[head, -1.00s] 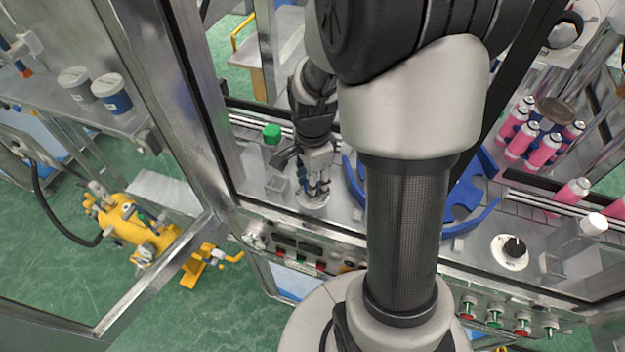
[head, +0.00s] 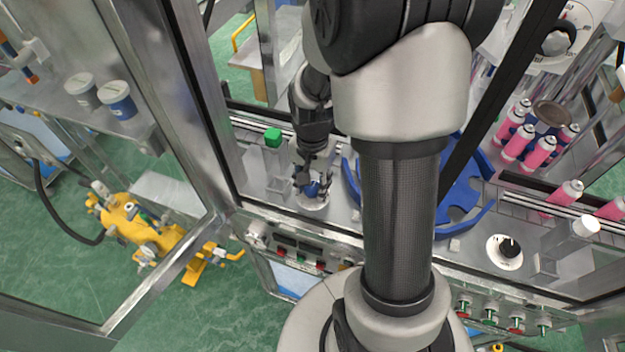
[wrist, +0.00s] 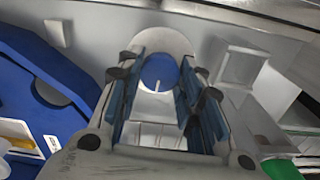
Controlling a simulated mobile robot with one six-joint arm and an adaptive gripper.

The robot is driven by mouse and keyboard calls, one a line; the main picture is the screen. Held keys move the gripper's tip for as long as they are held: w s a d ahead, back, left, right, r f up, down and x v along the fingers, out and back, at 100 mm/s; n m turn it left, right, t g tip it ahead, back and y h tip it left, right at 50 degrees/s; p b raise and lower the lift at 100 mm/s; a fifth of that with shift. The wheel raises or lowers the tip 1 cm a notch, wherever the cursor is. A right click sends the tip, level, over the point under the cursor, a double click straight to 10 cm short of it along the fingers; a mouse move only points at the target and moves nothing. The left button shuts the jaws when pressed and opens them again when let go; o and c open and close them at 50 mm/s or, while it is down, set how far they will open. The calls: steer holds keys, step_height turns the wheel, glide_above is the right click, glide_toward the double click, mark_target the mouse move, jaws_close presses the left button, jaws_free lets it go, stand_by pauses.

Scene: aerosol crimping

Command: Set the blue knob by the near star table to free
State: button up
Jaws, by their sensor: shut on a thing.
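The blue knob (wrist: 158,70) shows in the wrist view on a round white dial plate (wrist: 160,38). A short white line on it points toward the bottom of that view; no dial lettering is readable. My gripper (wrist: 162,78) has one finger on each side of the knob and is shut on it. In the head view my gripper (head: 312,186) points down at the dial plate (head: 314,204), and its fingers mostly cover the knob. The blue star table (head: 468,198) lies to the right, partly behind my arm; it also shows in the wrist view (wrist: 28,95).
A green-capped clear block (head: 273,138) stands close left of my gripper. A black knob on a white dial (head: 506,250) is at the right. Pink cans (head: 518,142) stand behind it. A metal frame post (head: 190,95) rises left of my arm.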

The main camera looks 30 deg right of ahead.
mark_target(313, 187)
steer(key=n+p, duration=0.1)
steer(key=n, duration=0.4)
steer(key=shift+n, duration=0.3)
steer(key=shift+n+p, duration=0.35)
steer(key=shift+n, duration=1.85)
steer(key=o, duration=1.1)
steer(key=shift+c, duration=0.2)
step_height(313, 187, up, 12)
